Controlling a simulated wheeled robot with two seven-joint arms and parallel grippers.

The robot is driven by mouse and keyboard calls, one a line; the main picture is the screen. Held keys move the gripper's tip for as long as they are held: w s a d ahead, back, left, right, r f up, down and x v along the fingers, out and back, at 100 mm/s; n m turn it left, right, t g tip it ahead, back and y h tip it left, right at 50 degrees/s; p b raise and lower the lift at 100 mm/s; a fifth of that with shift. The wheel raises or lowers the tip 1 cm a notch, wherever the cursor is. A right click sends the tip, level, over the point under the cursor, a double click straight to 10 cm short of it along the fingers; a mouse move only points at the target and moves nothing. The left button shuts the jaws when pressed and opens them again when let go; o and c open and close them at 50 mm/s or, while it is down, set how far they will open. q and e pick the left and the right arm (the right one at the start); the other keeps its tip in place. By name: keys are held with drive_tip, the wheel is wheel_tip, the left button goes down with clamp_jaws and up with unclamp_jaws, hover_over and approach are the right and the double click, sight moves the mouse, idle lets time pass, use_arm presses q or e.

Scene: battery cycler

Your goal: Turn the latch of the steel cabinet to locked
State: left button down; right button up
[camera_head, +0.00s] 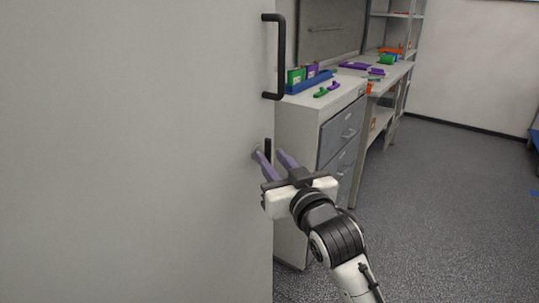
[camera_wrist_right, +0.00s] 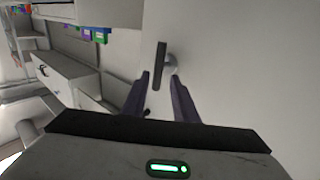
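The steel cabinet (camera_head: 140,150) fills the left of the head view as a large plain grey face. Its latch (camera_head: 268,147) is a short black bar near the right edge, standing about upright in the head view. In the right wrist view the latch (camera_wrist_right: 161,66) is a black bar on a round grey base. My right gripper (camera_head: 269,153) is at the latch, with its two purple fingers apart. In the wrist view the fingertips (camera_wrist_right: 160,75) lie on either side of the latch's lower end; I cannot tell whether they touch it. My left gripper is not in view.
A black pull handle (camera_head: 280,57) sticks out above the latch. Behind the cabinet stand a drawer unit (camera_head: 300,118) with a blue tray (camera_head: 309,83) and a workbench (camera_head: 385,75) with coloured parts. Open grey floor (camera_head: 440,200) lies to the right.

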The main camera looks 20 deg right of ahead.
drive_tip(key=shift+w+a, duration=0.15)
drive_tip(key=shift+w, duration=1.25)
clamp_jaws()
